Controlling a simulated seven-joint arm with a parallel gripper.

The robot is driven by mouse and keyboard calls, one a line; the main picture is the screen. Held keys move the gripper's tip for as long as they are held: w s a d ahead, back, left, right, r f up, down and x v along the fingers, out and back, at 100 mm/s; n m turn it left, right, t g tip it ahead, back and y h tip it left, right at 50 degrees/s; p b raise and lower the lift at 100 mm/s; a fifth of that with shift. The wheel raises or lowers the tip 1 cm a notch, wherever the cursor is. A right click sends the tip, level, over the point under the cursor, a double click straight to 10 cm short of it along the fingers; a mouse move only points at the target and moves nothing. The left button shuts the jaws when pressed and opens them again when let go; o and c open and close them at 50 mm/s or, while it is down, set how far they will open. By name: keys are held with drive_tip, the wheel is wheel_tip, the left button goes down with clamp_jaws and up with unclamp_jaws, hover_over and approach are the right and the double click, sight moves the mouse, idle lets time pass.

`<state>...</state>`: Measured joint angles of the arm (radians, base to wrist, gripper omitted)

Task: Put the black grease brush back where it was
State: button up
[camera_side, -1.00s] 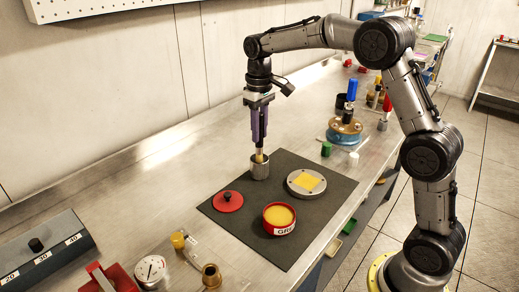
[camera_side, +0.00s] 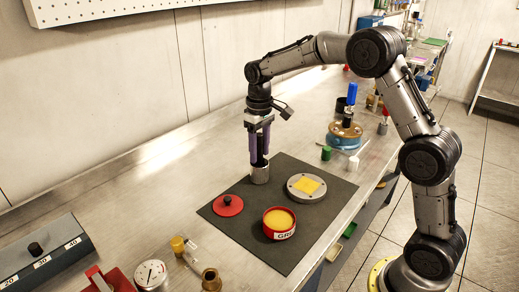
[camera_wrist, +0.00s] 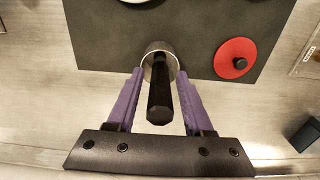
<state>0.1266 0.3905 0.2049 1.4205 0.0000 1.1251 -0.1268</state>
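The black grease brush (camera_wrist: 160,98) stands in the metal cup (camera_side: 259,174). Its black handle points up toward the camera in the wrist view, and its lower end is hidden inside the cup. The cup's rim also shows in the wrist view (camera_wrist: 147,58). My gripper (camera_side: 260,159) is just above the cup, with its two purple fingers spread on either side of the handle. In the wrist view my gripper (camera_wrist: 160,82) is open, with gaps between the fingers and the handle.
The cup stands at the edge of a dark mat (camera_side: 316,221). A gauge (camera_side: 151,274) and brass fittings lie in front.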

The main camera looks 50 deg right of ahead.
drive_tip(key=shift+r, duration=0.1)
wheel_tip(320, 180, up, 12)
drive_tip(key=shift+f, duration=0.2)
drive_tip(key=shift+s+r, duration=0.15)
drive_tip(key=shift+r, duration=0.25)
drive_tip(key=s+a+r+t, duration=0.2)
drive_tip(key=s+a+r, duration=0.15)
drive_tip(key=s, duration=0.55)
drive_tip(key=s+a+f+t, duration=0.1)
drive_tip(key=s+f, duration=0.3)
drive_tip(key=s, duration=0.6)
drive_tip(key=s+a+f+t, duration=0.1)
drive_tip(key=s+f+t, duration=0.1)
drive_tip(key=s, duration=0.9)
drive_tip(key=shift+a+f+t, duration=0.25)
drive_tip(key=shift+f+t, duration=0.05)
drive_tip(key=shift+f, duration=0.6)
